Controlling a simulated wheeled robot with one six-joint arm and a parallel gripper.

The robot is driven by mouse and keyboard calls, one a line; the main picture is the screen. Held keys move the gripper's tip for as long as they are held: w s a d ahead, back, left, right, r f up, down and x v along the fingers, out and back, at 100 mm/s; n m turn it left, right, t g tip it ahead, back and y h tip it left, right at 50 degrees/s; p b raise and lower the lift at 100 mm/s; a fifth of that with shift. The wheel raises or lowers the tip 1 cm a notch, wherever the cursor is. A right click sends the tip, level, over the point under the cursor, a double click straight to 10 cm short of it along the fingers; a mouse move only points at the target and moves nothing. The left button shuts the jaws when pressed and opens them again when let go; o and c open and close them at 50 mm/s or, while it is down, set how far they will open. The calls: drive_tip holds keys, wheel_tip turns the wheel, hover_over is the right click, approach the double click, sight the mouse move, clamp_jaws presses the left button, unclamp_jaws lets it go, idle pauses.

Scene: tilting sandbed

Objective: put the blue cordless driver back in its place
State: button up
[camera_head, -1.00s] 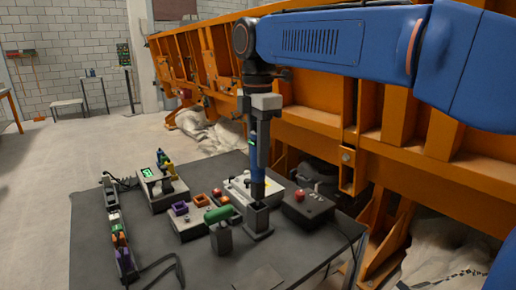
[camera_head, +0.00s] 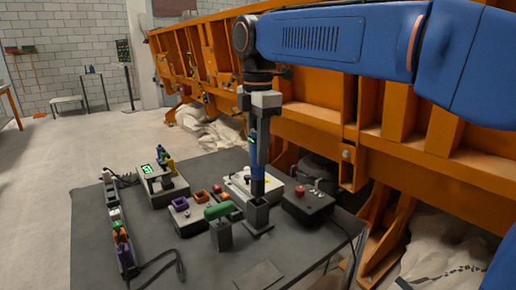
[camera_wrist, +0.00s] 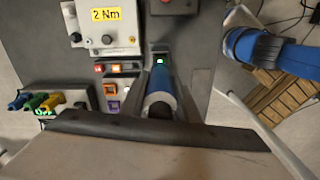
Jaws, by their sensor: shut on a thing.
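My gripper (camera_head: 260,157) comes from above and is shut on the driver. The driver also shows in the wrist view (camera_wrist: 161,85), seen along its length between my fingers, with a small green light beyond it.
A green-topped grey stand (camera_head: 221,233) is close left of the holder. A box with purple and orange sockets (camera_head: 190,225) is behind it. A red-button box (camera_head: 308,206) is at right. A tool rail (camera_head: 124,250) runs along the left.

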sight(258, 174)
drive_tip(key=shift+f, duration=3.6)
idle(0.6)
drive_tip(key=o, duration=1.7)
drive_tip(key=shift+r, duration=4)
drive_tip(key=shift+d, duration=0.1)
drive_tip(key=s+d+f+m+t, duration=0.1)
drive_tip(key=s+d+f+m, duration=0.3)
drive_tip(key=d+m, duration=0.3)
drive_tip(key=s+d+f+m+t, duration=0.1)
drive_tip(key=s+d+f+m, duration=0.35)
drive_tip(key=d, duration=0.55)
drive_tip(key=s+d+f+m+t, duration=0.1)
drive_tip(key=s+d+f+m, duration=0.2)
drive_tip(key=s+f, duration=0.1)
drive_tip(key=s+d+f+m+t, duration=0.1)
drive_tip(key=s+d+f+m, duration=0.2)
drive_tip(key=f, duration=0.3)
drive_tip(key=s+d+f+m, duration=0.3)
drive_tip(key=s+f+m, duration=0.1)
drive_tip(key=s+m, duration=0.1)
drive_tip(key=shift+s+d+f+m+t, duration=0.1)
drive_tip(key=shift+d+f+m+t, duration=0.15)
drive_tip(key=shift+d+f+t, duration=0.15)
